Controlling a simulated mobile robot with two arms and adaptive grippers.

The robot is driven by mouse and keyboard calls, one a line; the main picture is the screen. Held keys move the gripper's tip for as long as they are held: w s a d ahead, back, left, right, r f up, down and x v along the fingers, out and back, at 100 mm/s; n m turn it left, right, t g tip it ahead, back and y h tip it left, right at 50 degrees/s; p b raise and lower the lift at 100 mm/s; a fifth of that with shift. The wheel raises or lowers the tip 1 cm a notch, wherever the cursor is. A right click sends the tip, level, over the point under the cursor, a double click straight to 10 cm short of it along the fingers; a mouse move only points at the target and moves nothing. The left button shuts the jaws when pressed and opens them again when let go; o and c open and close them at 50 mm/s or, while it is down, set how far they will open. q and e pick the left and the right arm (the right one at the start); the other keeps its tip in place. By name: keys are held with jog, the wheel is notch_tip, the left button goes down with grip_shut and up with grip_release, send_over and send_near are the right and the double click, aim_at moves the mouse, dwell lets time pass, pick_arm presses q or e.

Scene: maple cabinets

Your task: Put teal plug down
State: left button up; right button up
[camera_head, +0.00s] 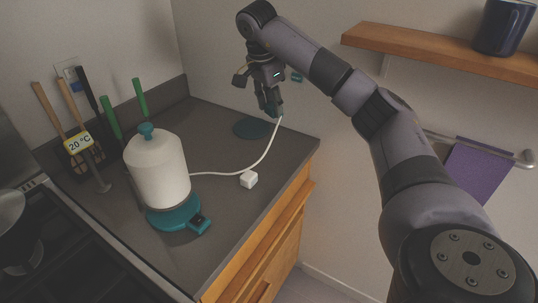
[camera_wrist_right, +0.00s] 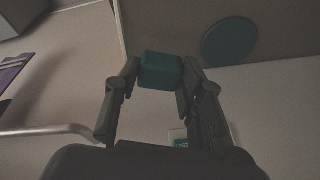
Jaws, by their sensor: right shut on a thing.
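The teal plug (camera_wrist_right: 160,69) is a small rounded block between the fingers of my right gripper (camera_wrist_right: 157,88) in the wrist view. In the head view my right gripper (camera_head: 271,108) points down above the far right part of the counter, shut on the plug. The plug itself is mostly hidden there by the fingers. A white cord (camera_head: 267,152) rises to it from the counter, coming from the white kettle (camera_head: 158,170) with teal base and knob. My left gripper is not in view.
A flat teal disc (camera_head: 251,128) lies on the grey counter (camera_head: 225,205) near the gripper; it also shows in the wrist view (camera_wrist_right: 229,41). A white block (camera_head: 248,180) sits beside the cord. Utensils (camera_head: 80,145) stand at the left. A shelf (camera_head: 440,52) is on the right wall.

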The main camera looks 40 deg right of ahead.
send_over(273, 159)
jog(key=f, duration=0.7)
jog(key=a+f, duration=0.1)
jog(key=f, duration=0.3)
jog(key=shift+f+p, duration=0.25)
jog(key=shift+p, duration=0.15)
notch_tip(273, 159, down, 4)
jog(key=shift+f, duration=0.1)
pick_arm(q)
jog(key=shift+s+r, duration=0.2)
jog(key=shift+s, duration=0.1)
pick_arm(e)
jog(key=shift+f, duration=0.15)
jog(key=o, duration=1.1)
jog(key=shift+o, duration=0.2)
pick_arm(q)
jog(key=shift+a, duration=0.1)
